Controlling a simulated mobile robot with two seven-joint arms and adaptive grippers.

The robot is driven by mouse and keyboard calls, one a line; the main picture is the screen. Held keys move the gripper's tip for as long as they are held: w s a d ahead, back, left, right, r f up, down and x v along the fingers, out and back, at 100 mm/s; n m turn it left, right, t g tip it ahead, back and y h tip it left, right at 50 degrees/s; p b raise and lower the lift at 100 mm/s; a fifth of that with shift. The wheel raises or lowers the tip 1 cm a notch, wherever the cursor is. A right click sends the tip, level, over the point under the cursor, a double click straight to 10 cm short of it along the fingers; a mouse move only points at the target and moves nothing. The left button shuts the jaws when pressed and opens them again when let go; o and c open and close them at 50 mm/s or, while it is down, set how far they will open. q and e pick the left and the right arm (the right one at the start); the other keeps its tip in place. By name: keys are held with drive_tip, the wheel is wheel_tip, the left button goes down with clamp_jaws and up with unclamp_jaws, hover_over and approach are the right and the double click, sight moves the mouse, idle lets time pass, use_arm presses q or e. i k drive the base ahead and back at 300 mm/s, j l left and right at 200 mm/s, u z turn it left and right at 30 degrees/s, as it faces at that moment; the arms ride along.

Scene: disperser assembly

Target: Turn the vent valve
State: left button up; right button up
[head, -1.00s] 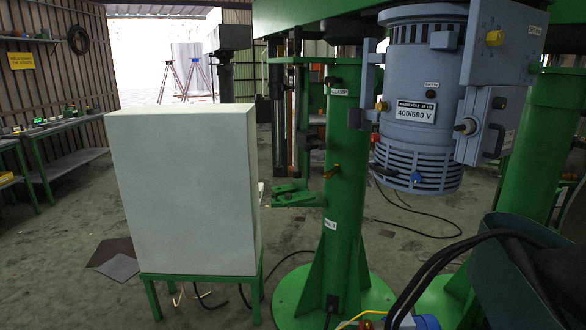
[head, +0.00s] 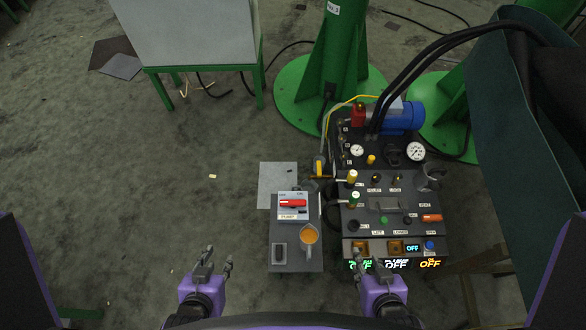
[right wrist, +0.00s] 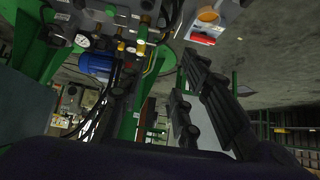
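The control panel (head: 372,222) stands at the lower right in the head view. An orange handle (head: 432,217) at its right side sits by a small label that seems to read VENT; I take it for the vent valve. My left gripper (head: 218,260) is open and empty, left of the panel and apart from it. My right gripper (head: 361,262) is in front of the panel's lower edge, left of and nearer than the orange handle. It looks open and empty; its fingers (right wrist: 163,65) stand apart in the right wrist view. Neither gripper touches the handle.
Black hoses (head: 440,55) arch behind. A blue motor (head: 402,117) sits at the panel's back. The floor at left is clear.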

sight(426, 217)
drive_tip(key=k, duration=1.55)
